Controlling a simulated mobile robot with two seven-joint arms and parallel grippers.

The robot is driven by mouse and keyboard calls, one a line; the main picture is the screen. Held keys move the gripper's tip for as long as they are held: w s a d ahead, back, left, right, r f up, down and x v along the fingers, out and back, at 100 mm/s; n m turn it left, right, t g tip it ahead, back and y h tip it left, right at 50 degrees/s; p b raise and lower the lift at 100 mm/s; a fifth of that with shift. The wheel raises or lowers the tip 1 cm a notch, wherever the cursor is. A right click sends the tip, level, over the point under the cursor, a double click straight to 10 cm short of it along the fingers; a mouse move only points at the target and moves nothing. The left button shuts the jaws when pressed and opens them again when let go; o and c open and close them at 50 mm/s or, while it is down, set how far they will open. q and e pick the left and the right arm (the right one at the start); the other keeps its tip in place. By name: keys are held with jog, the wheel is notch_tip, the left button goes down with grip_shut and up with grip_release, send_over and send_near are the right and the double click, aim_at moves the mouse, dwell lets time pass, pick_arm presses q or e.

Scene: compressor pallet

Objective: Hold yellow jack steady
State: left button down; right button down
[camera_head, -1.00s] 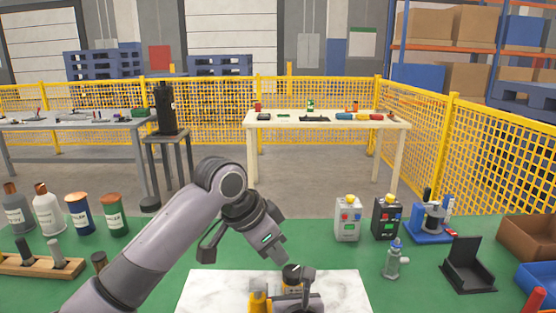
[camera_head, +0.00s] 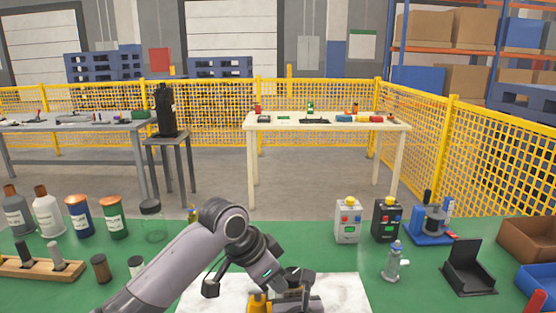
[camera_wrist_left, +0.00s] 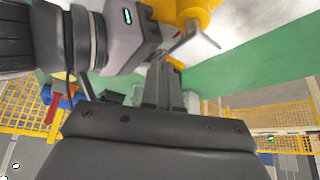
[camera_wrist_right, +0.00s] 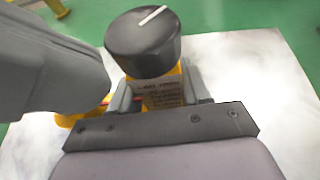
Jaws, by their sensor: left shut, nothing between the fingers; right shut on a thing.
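The yellow jack (camera_head: 258,303) stands at the front of the white marble-look slab, mostly cut off or covered in the head view. In the right wrist view the jack (camera_wrist_right: 158,82) shows a printed label below a black knob (camera_wrist_right: 143,44) with a white line. My right gripper (camera_wrist_right: 157,97) is shut around its labelled body, one finger on each side. My left gripper (camera_wrist_left: 163,82) is shut and empty, close to a grey lever (camera_wrist_left: 192,40) by the yellow body (camera_wrist_left: 182,10). I cannot tell whether its fingertips touch the lever.
The white slab (camera_head: 345,290) lies on the green bench. Bottles and cans, such as a green can (camera_head: 113,218), stand at left. Two control boxes (camera_head: 347,220), a small grey-blue bottle (camera_head: 393,262) and a black holder (camera_head: 468,268) stand at right.

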pick_arm(q)
jog(key=shift+w, duration=0.15)
dwell(0.3)
jog(key=shift+w+a, duration=0.1)
jog(key=shift+w, duration=0.1)
jog(key=shift+w+a, duration=0.35)
jog(key=shift+w, duration=0.15)
pick_arm(e)
jog(key=shift+a, duration=0.1)
pick_arm(q)
jog(key=shift+w, duration=0.35)
jog(key=shift+a, duration=0.2)
notch_tip(320, 180, up, 6)
jog(key=shift+s+a, duration=0.2)
jog(key=shift+a, duration=0.05)
dwell(0.3)
pick_arm(e)
jog(key=shift+c, duration=2.2)
grip_release()
